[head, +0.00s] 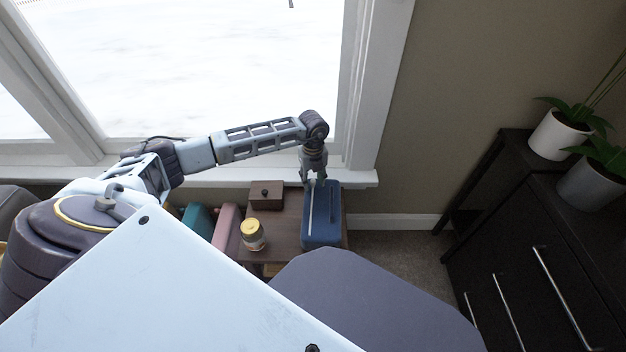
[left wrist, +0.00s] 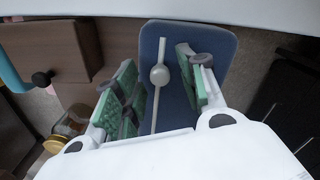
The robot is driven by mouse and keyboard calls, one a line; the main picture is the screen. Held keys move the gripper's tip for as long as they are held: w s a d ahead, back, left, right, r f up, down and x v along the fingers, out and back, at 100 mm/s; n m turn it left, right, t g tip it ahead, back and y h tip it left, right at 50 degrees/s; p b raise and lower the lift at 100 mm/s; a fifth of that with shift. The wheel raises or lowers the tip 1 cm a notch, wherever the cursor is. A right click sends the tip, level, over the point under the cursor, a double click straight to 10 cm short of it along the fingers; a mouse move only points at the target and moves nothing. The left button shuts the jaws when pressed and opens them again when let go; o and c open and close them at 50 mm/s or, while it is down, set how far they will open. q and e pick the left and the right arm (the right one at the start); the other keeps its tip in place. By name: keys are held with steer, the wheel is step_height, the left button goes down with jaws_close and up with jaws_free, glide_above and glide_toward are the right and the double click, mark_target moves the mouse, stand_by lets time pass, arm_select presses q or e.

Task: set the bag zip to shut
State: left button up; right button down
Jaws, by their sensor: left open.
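The blue bag (head: 325,228) stands on a small brown wooden table below the window. A pale zip line runs along its top, and the zip line also shows in the left wrist view (left wrist: 155,112). A round grey pull (left wrist: 159,75) sits on that line towards its upper end in the wrist view. My left gripper (head: 315,182) is above the far end of the bag, pointing down. In the left wrist view my left gripper (left wrist: 160,82) is open, with one green-padded finger on each side of the pull and nothing held. My right gripper is not in view.
On the table (head: 284,241) are a brown box with a dark knob (head: 266,194) and a jar with a yellow lid (head: 253,235). Teal (head: 197,220) and pink (head: 227,228) things stand to the left. The window sill (head: 345,177) runs close behind the bag. A dark cabinet (head: 540,250) stands right.

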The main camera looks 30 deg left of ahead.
arm_select(q)
steer(key=shift+c, duration=0.3)
jaws_close()
steer(key=shift+w+a, duration=0.1)
steer(key=shift+w+a+r, duration=0.1)
steer(key=shift+w+a, duration=0.25)
steer(key=shift+w, duration=0.25)
steer(key=shift+w+a+r, duration=0.1)
steer(key=shift+w+a, duration=0.25)
steer(key=shift+w, duration=0.25)
steer(key=shift+o, duration=0.3)
jaws_free()
steer(key=shift+w+f, duration=0.1)
steer(key=shift+f, duration=0.05)
